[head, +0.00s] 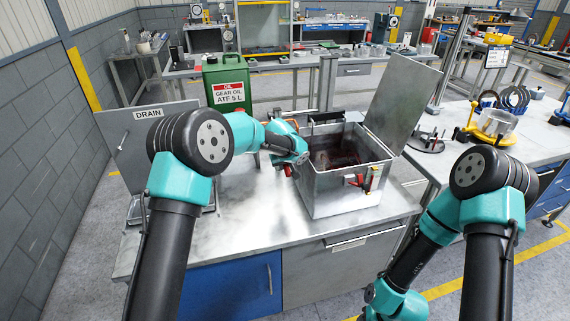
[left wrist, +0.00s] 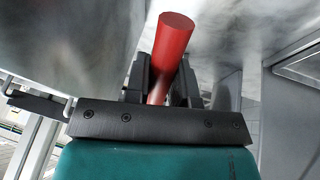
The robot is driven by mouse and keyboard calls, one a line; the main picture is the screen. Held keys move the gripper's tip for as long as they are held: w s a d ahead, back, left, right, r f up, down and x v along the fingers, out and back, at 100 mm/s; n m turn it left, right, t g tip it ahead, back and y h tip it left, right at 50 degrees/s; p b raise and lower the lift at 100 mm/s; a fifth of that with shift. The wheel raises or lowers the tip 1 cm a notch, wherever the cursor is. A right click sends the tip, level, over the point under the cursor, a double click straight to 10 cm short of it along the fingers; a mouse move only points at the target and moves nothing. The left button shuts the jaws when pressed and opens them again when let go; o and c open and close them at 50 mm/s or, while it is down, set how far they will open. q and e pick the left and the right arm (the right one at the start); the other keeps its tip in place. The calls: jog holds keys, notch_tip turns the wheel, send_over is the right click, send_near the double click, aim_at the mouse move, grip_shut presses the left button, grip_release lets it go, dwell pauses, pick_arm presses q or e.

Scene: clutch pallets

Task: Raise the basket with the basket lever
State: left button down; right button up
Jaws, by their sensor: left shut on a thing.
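The basket lever shows as a red round handle (left wrist: 173,45) between the two dark fingers of my left gripper (left wrist: 163,85) in the left wrist view. The gripper is shut on it, and the handle's end sticks out past the fingers. In the head view my left gripper (head: 287,168) is at the left side of the open metal tank (head: 340,188), where a bit of red shows. The basket cannot be clearly made out; the tank holds dark reddish-brown contents (head: 338,160). My right arm is at the right, with its gripper out of view.
The tank's lid (head: 403,95) stands open at its right. A green oil can (head: 227,82) stands behind my left arm. A drain panel (head: 140,130) is at the left. The bench top (head: 235,235) in front is clear. A side table (head: 545,125) holds parts.

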pick_arm(q)
jog(key=shift+r, duration=0.1)
jog(key=shift+s+d+r+g, duration=0.15)
jog(key=shift+r+g, duration=0.1)
jog(key=shift+r, duration=0.25)
jog(key=shift+s+r+g, duration=0.1)
jog(key=shift+r+g, duration=0.1)
jog(key=shift+r, duration=0.3)
jog(key=shift+s+d+r+g, duration=0.15)
jog(key=shift+r+g, duration=0.1)
jog(key=shift+r, duration=0.25)
jog(key=r, duration=0.1)
jog(key=r+g, duration=0.1)
jog(key=r+g+h, duration=0.1)
jog(key=r, duration=0.1)
jog(key=shift+s+r, duration=0.1)
jog(key=shift+s, duration=0.15)
notch_tip(320, 180, up, 7)
jog(key=g+h, duration=0.1)
jog(key=g, duration=0.2)
jog(key=shift+w+a+n, duration=0.15)
jog(key=shift+w+n, duration=0.15)
jog(key=shift+n, duration=0.1)
